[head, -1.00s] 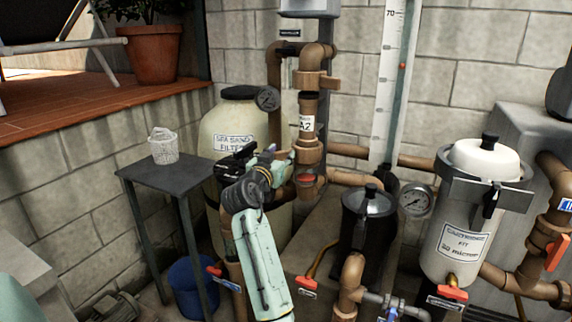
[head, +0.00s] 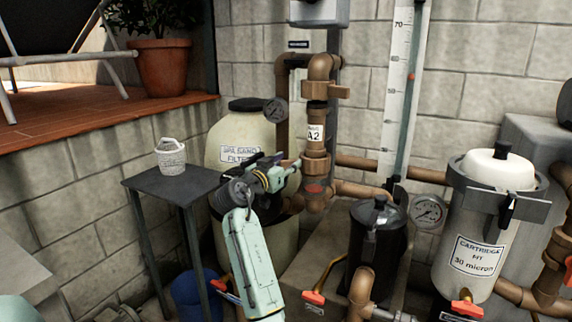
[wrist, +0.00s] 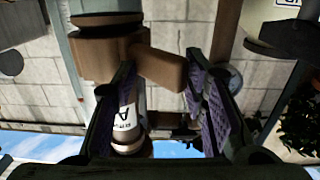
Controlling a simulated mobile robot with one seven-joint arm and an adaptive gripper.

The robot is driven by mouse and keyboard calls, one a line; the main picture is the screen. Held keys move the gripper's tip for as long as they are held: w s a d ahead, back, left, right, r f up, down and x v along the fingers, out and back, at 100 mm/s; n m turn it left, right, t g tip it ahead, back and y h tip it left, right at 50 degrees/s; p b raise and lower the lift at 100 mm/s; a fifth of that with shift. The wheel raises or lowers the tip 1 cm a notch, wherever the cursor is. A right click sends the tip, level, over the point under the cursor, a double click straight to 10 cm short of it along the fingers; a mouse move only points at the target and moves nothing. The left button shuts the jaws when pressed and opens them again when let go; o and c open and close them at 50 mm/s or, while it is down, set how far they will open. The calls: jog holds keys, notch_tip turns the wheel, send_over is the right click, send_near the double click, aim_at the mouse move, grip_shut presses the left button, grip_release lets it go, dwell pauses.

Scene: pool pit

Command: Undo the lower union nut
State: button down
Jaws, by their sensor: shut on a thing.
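The lower union nut (head: 316,163) is a brown collar on the upright pipe, just below the white A2 label (head: 315,134). My gripper (head: 295,166) reaches it from the left in the head view. In the wrist view, which is upside down, the nut (wrist: 100,52) is at the top and its brown lug (wrist: 160,67) runs between my two purple-padded jaws (wrist: 163,78). My gripper is shut on this lug. The contact itself is partly hidden by the jaws. The upper union nut (head: 318,90) has a lug pointing right.
The sand filter tank (head: 240,130) stands behind my gripper. A small table (head: 160,183) with a white basket (head: 171,158) is to the left. A black strainer pot (head: 380,240) and cartridge filter (head: 475,240) are to the right.

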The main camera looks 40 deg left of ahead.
jog(key=c, duration=1.5)
grip_release()
jog(key=shift+w+a+r, duration=0.1)
jog(key=shift+a+r, duration=0.15)
jog(key=shift+r, duration=0.65)
jog(key=shift+w+a+f, duration=0.1)
jog(key=shift+a+f, duration=0.05)
jog(key=shift+f, duration=0.05)
jog(key=shift+c, duration=0.2)
jog(key=shift+c, duration=0.3)
jog(key=shift+s+f, duration=0.1)
jog(key=shift+s, duration=0.1)
jog(key=v, duration=1.2)
jog(key=shift+d+f, duration=0.25)
jog(key=shift+f, duration=0.05)
jog(key=shift+w, duration=0.15)
